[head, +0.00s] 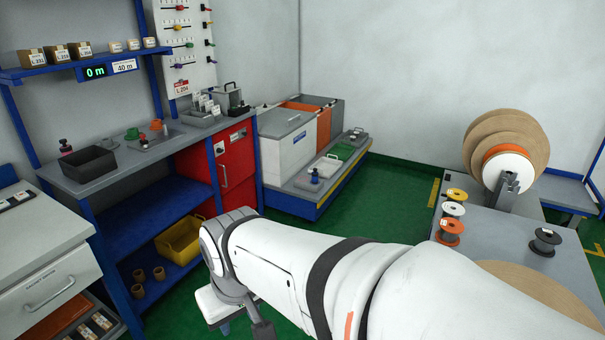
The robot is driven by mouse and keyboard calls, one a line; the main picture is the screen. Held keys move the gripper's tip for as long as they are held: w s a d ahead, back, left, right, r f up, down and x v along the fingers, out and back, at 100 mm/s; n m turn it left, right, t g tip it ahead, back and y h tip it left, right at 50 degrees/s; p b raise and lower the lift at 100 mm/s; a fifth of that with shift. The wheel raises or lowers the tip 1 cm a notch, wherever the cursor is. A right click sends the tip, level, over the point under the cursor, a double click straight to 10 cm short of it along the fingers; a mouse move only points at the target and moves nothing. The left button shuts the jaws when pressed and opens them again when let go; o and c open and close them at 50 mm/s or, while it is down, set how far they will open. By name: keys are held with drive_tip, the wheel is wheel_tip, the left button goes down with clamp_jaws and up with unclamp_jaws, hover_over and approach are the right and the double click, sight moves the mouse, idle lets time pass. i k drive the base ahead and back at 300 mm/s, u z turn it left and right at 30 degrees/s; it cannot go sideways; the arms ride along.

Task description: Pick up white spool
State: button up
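The white spool (453,209) stands on the grey table at the right, with dark contents showing at its hub. It sits in a row between a yellow spool (456,194) behind it and an orange spool (449,232) in front of it. My arm crosses the lower middle of the view and bends down at the left, well away from the spools. My gripper is not visible, so I cannot see whether it holds anything.
A black spool (545,242) and a large brown disc (535,297) lie on the grey table (505,238). Large upright reels (508,140) stand behind. A blue-framed workbench (110,185) is at the left. Green floor (392,205) is clear between them.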

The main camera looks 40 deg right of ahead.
sight(451, 209)
drive_tip(key=z, duration=0.05)
drive_tip(key=i, duration=1.75)
drive_tip(key=z, duration=3.2)
drive_tip(key=i, duration=1.55)
drive_tip(key=z, duration=0.15)
